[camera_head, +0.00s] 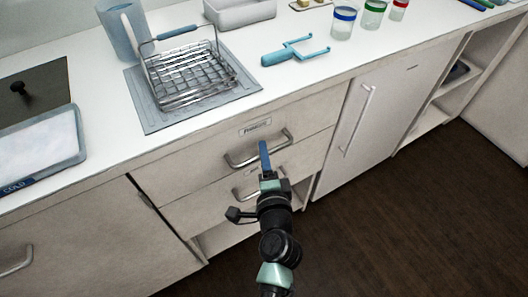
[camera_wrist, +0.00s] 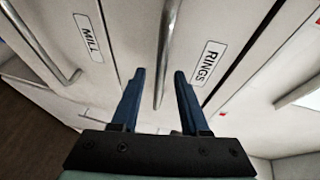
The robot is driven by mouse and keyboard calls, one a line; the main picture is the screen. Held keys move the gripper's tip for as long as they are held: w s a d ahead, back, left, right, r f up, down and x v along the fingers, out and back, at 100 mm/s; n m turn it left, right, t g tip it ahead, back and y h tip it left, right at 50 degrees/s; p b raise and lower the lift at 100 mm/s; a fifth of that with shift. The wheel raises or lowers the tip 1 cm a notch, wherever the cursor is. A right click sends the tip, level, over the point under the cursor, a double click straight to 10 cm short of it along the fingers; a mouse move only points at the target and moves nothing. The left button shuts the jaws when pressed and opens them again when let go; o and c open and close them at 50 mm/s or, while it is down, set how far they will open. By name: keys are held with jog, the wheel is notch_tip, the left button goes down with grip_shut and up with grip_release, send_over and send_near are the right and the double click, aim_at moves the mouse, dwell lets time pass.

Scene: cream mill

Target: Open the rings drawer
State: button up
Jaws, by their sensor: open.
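The rings drawer (camera_head: 205,160) is the upper of two drawers in the pale cabinet and looks shut. In the wrist view its label (camera_wrist: 208,63) reads RINGS, beside a bar handle (camera_wrist: 168,40). That handle also shows in the head view (camera_head: 240,162). My gripper (camera_head: 264,148) is in front of this handle with its blue fingers pointing at it. In the wrist view my gripper (camera_wrist: 160,74) is open, with the handle appearing between the two fingers. I cannot tell whether either finger touches it or how far it reaches past it.
Below is a second drawer with a MILL label (camera_wrist: 88,38) and its own handle (camera_head: 245,188). A white fridge-like door (camera_head: 375,120) stands to the right. A wire basket (camera_head: 185,75), blue tool (camera_head: 295,50) and jars sit on the counter. The dark floor (camera_head: 420,220) is clear.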

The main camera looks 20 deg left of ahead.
jog(key=shift+x, duration=0.75)
jog(key=shift+c, duration=0.3)
grip_shut()
dwell(0.7)
